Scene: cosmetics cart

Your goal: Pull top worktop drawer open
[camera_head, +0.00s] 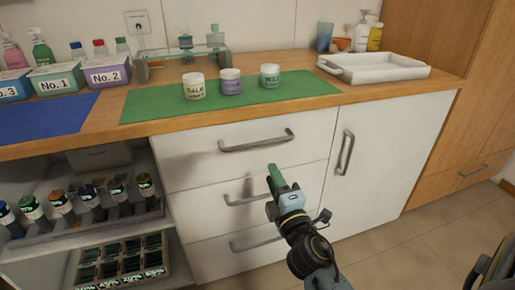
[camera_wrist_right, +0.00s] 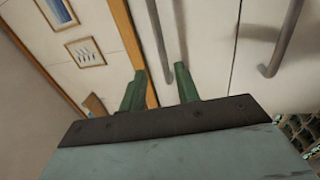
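The top worktop drawer (camera_head: 200,158) is a white front under the wooden worktop, and it looks shut, flush with the fronts around it. Its grey bar handle (camera_head: 257,142) is uncovered. My right gripper (camera_head: 275,177) is in front of the drawer stack, below and right of that handle and apart from it. It overlaps the right end of the second drawer's handle (camera_head: 243,199) in the picture. In the right wrist view its two green fingers (camera_wrist_right: 160,88) stand apart with nothing between them. My left gripper is not in view.
A cupboard door with an upright handle (camera_head: 346,152) is right of the drawers. An open shelf with bottles (camera_head: 92,196) is at the left. Three jars (camera_head: 231,81) stand on a green mat (camera_head: 147,106) on the worktop, beside a white tray (camera_head: 385,72).

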